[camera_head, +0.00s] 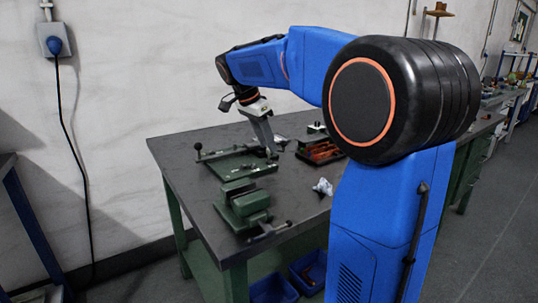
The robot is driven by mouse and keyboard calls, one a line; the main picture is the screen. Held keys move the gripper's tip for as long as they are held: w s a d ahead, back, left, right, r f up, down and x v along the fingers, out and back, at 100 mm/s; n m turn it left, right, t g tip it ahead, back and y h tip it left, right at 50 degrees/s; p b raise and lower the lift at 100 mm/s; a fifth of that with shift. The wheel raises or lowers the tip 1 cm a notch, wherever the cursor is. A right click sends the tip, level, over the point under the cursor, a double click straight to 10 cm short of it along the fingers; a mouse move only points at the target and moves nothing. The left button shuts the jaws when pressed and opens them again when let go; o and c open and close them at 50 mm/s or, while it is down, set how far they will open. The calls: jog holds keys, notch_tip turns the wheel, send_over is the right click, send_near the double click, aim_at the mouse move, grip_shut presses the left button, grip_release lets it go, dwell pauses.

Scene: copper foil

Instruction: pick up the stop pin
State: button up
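I cannot make out the stop pin for certain; it is too small or is hidden near my gripper. My gripper (271,151) points down over the workbench (290,205), with its tips at the back right end of a flat green fixture (240,163). Only one grey finger side shows clearly, so I cannot see whether the fingers are apart or hold anything. Whether the tips touch the fixture is also unclear. The fixture has a lever with a black knob (198,146) at its left end.
A green vise (244,205) stands at the bench's front left. A dark tray (320,158) with orange-brown pieces lies right of my gripper. A crumpled white cloth (323,187) lies in front of it. Blue bins (272,289) sit below. My arm hides the bench's right part.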

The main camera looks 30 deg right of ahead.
jog(key=shift+x, duration=1.6)
jog(key=shift+w, duration=0.1)
grip_shut()
notch_tip(320, 180, up, 9)
jog(key=shift+f, duration=0.15)
jog(key=shift+a+r, duration=0.2)
jog(key=shift+r, duration=0.1)
jog(key=a+f, duration=0.5)
jog(key=a, duration=0.1)
jog(key=shift+f, duration=0.2)
